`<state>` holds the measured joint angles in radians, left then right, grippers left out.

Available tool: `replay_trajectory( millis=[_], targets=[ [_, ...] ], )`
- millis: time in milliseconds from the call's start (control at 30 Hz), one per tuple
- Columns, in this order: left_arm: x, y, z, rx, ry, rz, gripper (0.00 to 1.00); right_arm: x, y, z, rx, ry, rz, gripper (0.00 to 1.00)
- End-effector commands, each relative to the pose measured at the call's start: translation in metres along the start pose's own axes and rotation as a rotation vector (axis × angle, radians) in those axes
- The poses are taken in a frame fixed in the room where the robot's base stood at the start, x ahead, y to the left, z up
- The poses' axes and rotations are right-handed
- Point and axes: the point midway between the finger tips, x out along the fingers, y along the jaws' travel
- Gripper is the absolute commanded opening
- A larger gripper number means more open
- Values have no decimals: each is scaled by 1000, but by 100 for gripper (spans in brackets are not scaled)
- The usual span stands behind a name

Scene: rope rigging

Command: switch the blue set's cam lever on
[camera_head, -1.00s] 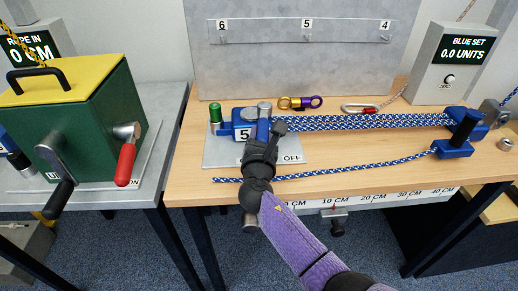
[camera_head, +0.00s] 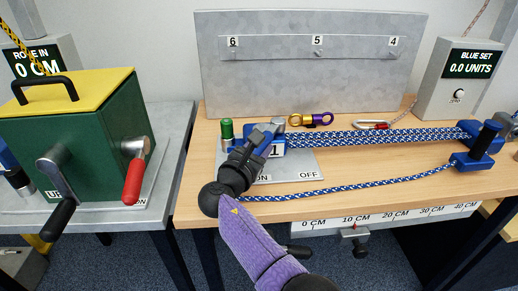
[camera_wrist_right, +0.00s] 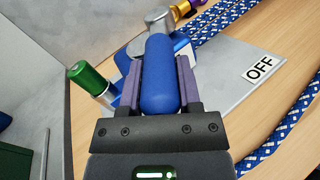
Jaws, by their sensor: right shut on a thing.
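The blue set's cam block (camera_head: 274,147) sits on a grey plate at the left end of the wooden table. Its blue lever handle (camera_wrist_right: 158,82) fills the space between my right gripper's fingers in the wrist view, with the silver pivot (camera_wrist_right: 156,20) just beyond. My right gripper (camera_head: 264,134) is shut on this handle and covers most of the lever in the head view. The plate's OFF label (camera_head: 308,175) is right of the gripper, and its ON label (camera_head: 262,178) shows beside my wrist. My left gripper is out of view.
Blue-and-white ropes (camera_head: 375,137) run right from the block to blue fittings (camera_head: 472,157). A green post (camera_head: 227,131) stands close left of my gripper. A green box (camera_head: 75,135) with a red lever (camera_head: 134,181) is on the left table. The BLUE SET display (camera_head: 470,65) reads 0.0 UNITS.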

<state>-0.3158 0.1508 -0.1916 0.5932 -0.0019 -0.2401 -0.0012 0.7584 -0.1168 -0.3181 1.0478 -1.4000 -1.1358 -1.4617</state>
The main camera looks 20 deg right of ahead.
Motion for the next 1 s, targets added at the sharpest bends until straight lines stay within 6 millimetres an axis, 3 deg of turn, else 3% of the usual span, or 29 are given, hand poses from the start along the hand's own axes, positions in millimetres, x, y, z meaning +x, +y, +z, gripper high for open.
replay_trajectory(
  millis=[233,267,400,733,1000],
  targets=[
    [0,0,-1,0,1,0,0,0,0,1,2,-1,-1,0],
    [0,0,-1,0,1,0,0,0,0,1,2,-2,-1,50],
    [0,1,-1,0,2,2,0,0,0,1,1,-1,0,78],
    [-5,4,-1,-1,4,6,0,-8,1,2,0,0,3,78],
    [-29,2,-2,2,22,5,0,-74,2,4,2,2,3,78]
  ],
)
